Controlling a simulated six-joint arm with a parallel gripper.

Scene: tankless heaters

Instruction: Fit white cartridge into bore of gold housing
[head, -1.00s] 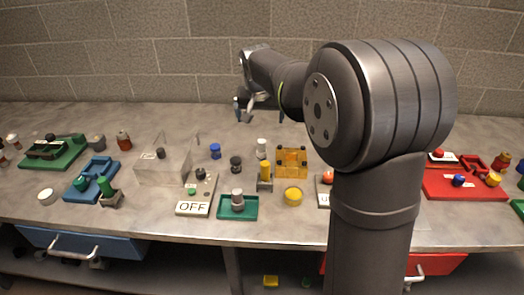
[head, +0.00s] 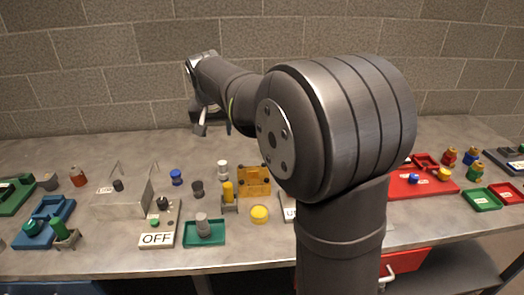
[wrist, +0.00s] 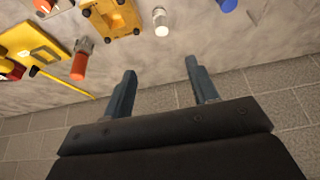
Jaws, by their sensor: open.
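The white cartridge (head: 222,170) stands upright on the grey bench, just left of the gold housing (head: 254,181). It also shows at the top of the wrist view (wrist: 160,21). The gold housing is a blocky piece with dark knobs at its corners, and part of it shows in the wrist view (wrist: 108,17). Its bore is not clearly visible. My gripper (head: 214,126) is above the back of the bench, behind the cartridge and apart from it. In the wrist view its two blue-grey fingers (wrist: 161,68) are spread with nothing between them.
A yellow cylinder in a grey holder (head: 229,194) and a yellow round piece (head: 260,214) stand near the housing. Dark and blue knobs (head: 176,177) stand to the left, beside a clear cover (head: 121,198). The back strip of bench is clear up to the brick wall.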

